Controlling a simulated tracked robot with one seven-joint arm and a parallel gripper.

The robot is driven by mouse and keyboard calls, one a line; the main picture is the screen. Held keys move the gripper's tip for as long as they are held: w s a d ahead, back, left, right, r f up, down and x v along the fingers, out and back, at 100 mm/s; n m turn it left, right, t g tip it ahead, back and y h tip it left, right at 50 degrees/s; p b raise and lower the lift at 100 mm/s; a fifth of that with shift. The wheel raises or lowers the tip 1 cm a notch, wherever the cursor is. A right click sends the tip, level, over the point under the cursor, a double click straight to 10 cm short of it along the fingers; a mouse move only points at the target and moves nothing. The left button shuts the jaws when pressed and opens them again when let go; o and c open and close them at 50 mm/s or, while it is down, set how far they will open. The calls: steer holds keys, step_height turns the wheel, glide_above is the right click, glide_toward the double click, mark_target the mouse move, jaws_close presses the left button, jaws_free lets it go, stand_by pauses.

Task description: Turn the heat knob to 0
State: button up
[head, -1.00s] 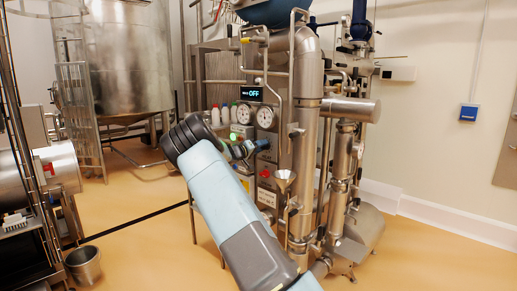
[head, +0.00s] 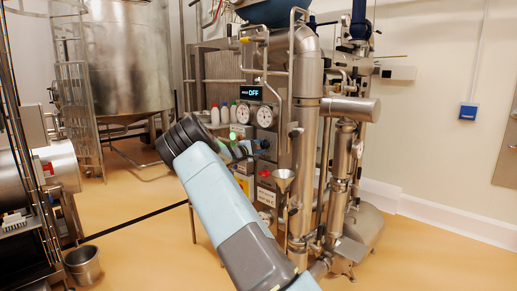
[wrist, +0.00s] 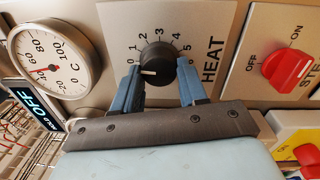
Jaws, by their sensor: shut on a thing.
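The heat knob (wrist: 158,60) is a round black knob with a white pointer line, on a grey panel marked HEAT, in the wrist view. Numbers from 0 at its left to 5 at its upper right ring it. The white line points left, close to the 0 and slightly below it. My gripper (wrist: 159,75) has its blue fingers on either side of the knob and is shut on it. In the head view my gripper (head: 247,150) is at the panel, where my arm partly blocks the view and the knob cannot be made out.
A red ON/OFF switch (wrist: 288,66) sits right of the knob and a temperature dial (wrist: 55,58) left of it. A display (head: 251,92) reads OFF above two round gauges. A funnel (head: 284,180) and steel pipes stand close to the right of my gripper.

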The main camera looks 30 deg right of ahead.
steer(key=shift+s+d+f+n, duration=0.15)
steer(key=shift+d+f+n, duration=0.1)
steer(key=shift+n, duration=0.45)
steer(key=o, duration=1.1)
steer(key=shift+c, duration=0.2)
steer(key=shift+a+r, duration=0.1)
steer(key=shift+a, duration=0.1)
steer(key=shift+a, duration=0.25)
steer(key=v, duration=1.3)
